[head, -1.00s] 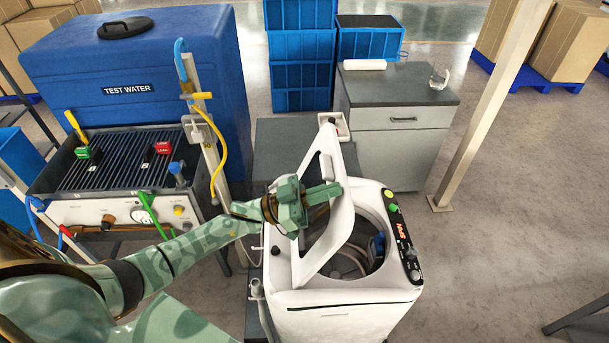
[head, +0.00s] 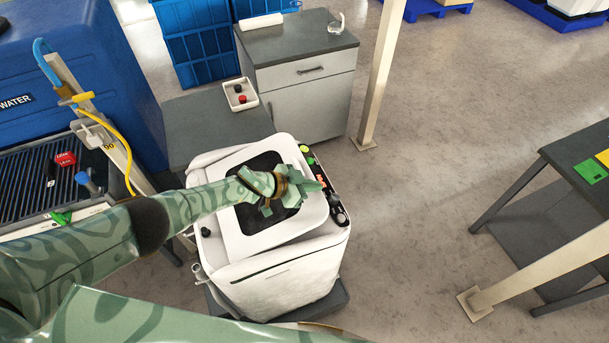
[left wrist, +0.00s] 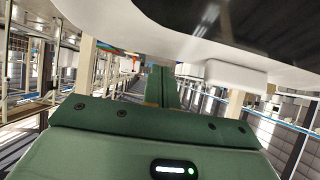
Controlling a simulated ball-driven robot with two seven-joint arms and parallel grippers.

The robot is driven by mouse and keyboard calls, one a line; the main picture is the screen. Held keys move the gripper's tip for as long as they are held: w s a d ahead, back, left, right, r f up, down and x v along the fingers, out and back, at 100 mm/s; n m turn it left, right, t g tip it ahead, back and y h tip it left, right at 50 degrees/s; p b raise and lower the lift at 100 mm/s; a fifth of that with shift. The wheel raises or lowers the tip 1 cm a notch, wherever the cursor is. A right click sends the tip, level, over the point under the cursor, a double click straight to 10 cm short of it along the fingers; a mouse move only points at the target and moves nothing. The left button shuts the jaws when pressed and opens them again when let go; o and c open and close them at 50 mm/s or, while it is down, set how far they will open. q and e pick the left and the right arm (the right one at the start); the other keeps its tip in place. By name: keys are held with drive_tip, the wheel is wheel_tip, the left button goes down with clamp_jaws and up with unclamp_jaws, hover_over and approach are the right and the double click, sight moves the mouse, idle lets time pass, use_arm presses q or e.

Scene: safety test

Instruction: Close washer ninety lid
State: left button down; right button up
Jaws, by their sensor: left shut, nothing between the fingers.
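The white washer (head: 285,285) stands in the middle of the head view. Its lid (head: 233,238), a white frame around a dark window, lies low over the tub opening. I cannot tell whether it sits fully flush. My left gripper (head: 312,187) is shut and empty at the lid's right side, near the control panel (head: 322,182). Its arm crosses over the lid and hides part of the window. In the left wrist view the closed fingers (left wrist: 162,88) show, with a white and dark surface close above them, probably the lid. My right gripper is not in view.
A grey cabinet (head: 305,95) and a low dark table with a small white tray (head: 240,95) stand behind the washer. The test rig with a yellow hose (head: 120,150) is at left. A dark table (head: 560,180) is at right. Floor between is clear.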

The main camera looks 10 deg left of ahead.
sight(316, 196)
use_arm(q)
drive_tip(key=shift+g+y, duration=0.4)
drive_tip(key=shift+y, duration=0.3)
drive_tip(key=f+b, duration=0.1)
drive_tip(key=f, duration=0.1)
drive_tip(key=f+b, duration=0.1)
drive_tip(key=f, duration=0.1)
drive_tip(key=d+f+b, duration=0.1)
drive_tip(key=f, duration=0.1)
drive_tip(key=shift+w+d+f, duration=0.1)
drive_tip(key=shift+w+f, duration=0.1)
drive_tip(key=shift+w, duration=0.15)
drive_tip(key=shift+d+f+b, duration=0.1)
drive_tip(key=shift+f+b, duration=0.45)
drive_tip(key=shift+b, duration=0.15)
drive_tip(key=shift+s+f, duration=0.1)
drive_tip(key=shift+f, duration=0.05)
